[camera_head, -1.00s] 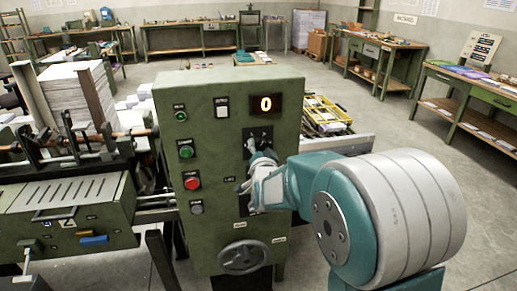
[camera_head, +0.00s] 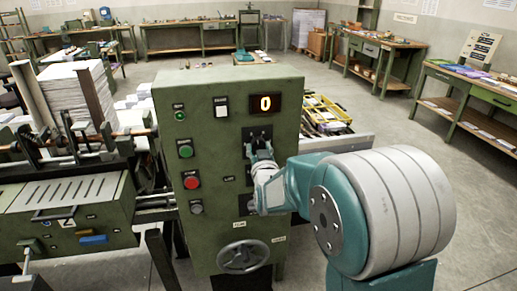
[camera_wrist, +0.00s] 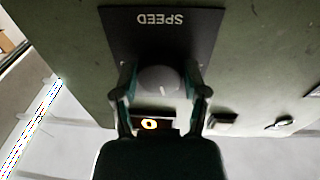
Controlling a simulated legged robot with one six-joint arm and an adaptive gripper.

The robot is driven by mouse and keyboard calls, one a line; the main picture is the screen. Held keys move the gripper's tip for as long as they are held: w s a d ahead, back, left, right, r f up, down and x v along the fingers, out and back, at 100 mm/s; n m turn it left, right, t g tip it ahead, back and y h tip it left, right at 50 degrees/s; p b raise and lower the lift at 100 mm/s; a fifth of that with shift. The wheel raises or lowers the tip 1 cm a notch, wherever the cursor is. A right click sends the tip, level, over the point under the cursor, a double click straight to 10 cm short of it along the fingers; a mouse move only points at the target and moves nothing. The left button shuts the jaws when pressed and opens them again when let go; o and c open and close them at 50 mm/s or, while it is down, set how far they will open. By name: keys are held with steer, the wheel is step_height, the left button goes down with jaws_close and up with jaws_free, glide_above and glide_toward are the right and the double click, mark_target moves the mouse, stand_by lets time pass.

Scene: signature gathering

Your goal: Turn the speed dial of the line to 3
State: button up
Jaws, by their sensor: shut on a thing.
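The speed dial (camera_wrist: 160,81) is a round grey knob with a white pointer mark, on a dark plate (camera_wrist: 158,30) that reads SPEED upside down in the wrist view. My gripper (camera_wrist: 162,90) has one finger on each side of the knob and is shut on it. In the head view my gripper (camera_head: 259,152) reaches the black plate on the green control panel (camera_head: 225,245), and it hides most of the dial. The display (camera_head: 265,104) above the dial reads 0. It also shows in the wrist view (camera_wrist: 150,123).
A handwheel (camera_head: 243,257) sits below. A paper stack (camera_head: 72,93) and machinery stand to the left.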

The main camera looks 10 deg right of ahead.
steer(key=shift+r+n, duration=0.1)
steer(key=shift+n, duration=1.6)
steer(key=o, duration=1.2)
steer(key=shift+w+a, duration=0.1)
steer(key=shift+c, duration=0.2)
steer(key=s+f, duration=0.1)
steer(key=s, duration=1.1)
steer(key=shift+a+f, duration=0.15)
steer(key=shift+a, duration=0.15)
